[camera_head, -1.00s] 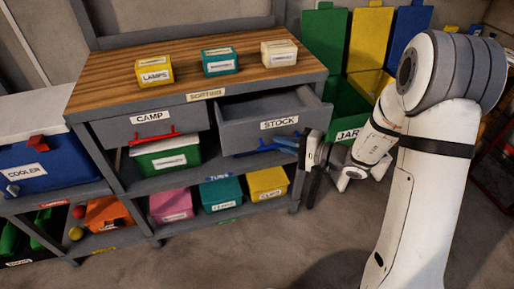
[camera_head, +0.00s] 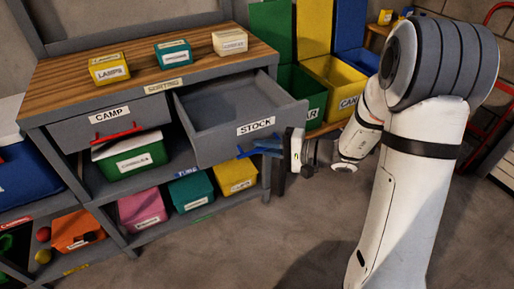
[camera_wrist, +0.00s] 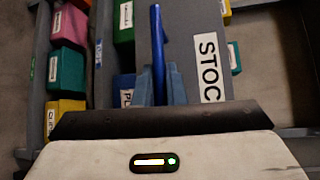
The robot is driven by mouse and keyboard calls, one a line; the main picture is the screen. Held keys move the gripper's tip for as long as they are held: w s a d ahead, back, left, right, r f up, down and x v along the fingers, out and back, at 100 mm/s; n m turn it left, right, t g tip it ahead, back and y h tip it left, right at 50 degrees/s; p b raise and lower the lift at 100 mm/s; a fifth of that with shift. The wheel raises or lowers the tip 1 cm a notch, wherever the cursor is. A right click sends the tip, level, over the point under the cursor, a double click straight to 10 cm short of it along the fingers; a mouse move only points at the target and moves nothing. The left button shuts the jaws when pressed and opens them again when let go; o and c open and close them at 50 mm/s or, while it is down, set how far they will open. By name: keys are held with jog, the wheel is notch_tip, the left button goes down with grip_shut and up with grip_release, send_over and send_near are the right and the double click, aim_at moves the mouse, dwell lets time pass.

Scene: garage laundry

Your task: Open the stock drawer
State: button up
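The grey stock drawer (camera_head: 205,151), with its white STOCK label (camera_head: 256,126), is pulled well out of the workbench on its right side. Its inside shows and looks empty. Its blue bar handle (camera_head: 246,152) is on the front face, and the handle also shows in the wrist view (camera_wrist: 157,38). My gripper (camera_head: 270,146) is at the right end of this handle. Its blue-grey fingers (camera_wrist: 161,86) sit on either side of the bar and appear shut on it. The exact finger contact is partly hidden.
The wooden workbench top (camera_head: 140,70) carries three small labelled boxes. The camp drawer (camera_head: 110,124), with a red handle, is shut on the left. Coloured bins stand on the shelves below. A yellow bin (camera_head: 335,85) and a green one stand behind the drawer. The floor in front is clear.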

jog(key=o, duration=0.5)
jog(key=shift+w, duration=0.1)
jog(key=shift+c, duration=0.2)
jog(key=v, duration=0.7)
jog(key=shift+d+p, duration=0.4)
jog(key=shift+p, duration=0.05)
jog(key=shift+r, duration=0.15)
